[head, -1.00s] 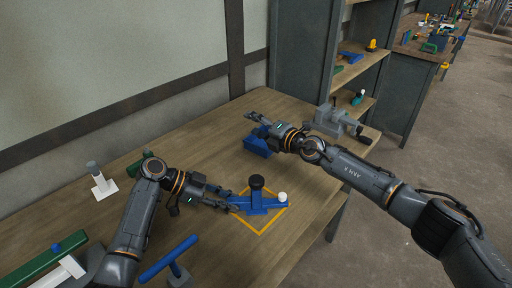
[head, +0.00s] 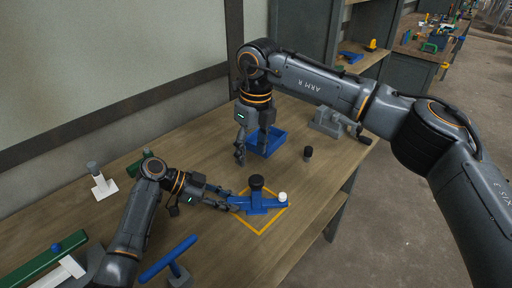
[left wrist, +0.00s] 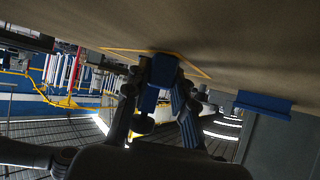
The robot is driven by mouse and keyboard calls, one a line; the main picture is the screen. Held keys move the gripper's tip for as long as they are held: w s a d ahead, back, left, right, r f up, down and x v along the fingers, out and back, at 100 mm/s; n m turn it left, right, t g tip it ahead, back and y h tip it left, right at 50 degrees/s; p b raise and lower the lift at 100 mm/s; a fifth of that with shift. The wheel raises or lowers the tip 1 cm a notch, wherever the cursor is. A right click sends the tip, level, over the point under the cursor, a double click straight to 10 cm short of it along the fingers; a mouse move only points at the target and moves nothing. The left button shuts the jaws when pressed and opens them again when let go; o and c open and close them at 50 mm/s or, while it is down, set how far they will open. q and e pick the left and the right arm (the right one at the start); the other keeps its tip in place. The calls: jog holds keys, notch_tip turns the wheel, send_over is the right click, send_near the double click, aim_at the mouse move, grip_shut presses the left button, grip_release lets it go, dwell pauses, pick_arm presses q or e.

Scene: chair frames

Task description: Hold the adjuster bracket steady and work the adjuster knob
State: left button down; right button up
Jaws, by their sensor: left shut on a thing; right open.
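The blue adjuster bracket (head: 268,204) sits inside a yellow outline on the wooden table. A round black knob (head: 256,183) tops its post, and a small white knob (head: 283,197) is at its right end. I cannot tell which is the adjuster knob. My left gripper (head: 232,203) is shut on the bracket's left end. In the left wrist view the blue bracket (left wrist: 160,72) shows between the fingers. My right gripper (head: 252,152) is open and empty, pointing down beside the blue tray, behind the bracket and apart from it.
The blue tray (head: 272,138) stands behind the bracket. A small dark cylinder (head: 308,153) stands to its right, near a grey vise (head: 328,121). A blue T-handle (head: 168,258) and a green bar (head: 42,260) lie at front left. Table around the outline is clear.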

aim_at(257, 180)
jog(key=shift+s+d+h, duration=0.35)
jog(key=shift+d+h, duration=0.05)
jog(key=shift+d, duration=0.15)
notch_tip(257, 180, down, 8)
jog(key=shift+f, duration=0.15)
jog(key=c, duration=1)
jog(key=m, duration=0.3)
jog(key=shift+m, duration=0.3)
jog(key=m, duration=0.4)
jog(key=shift+m, duration=0.3)
jog(key=m, duration=0.6)
jog(key=shift+m, duration=0.4)
jog(key=m, duration=0.4)
jog(key=shift+d, duration=0.1)
jog(key=m, duration=0.4)
jog(key=shift+m, duration=0.4)
jog(key=m, duration=0.4)
jog(key=shift+m, duration=0.3)
jog(key=m, duration=0.3)
jog(key=shift+s+m, duration=0.1)
jog(key=shift+m, duration=0.2)
jog(key=o, duration=1)
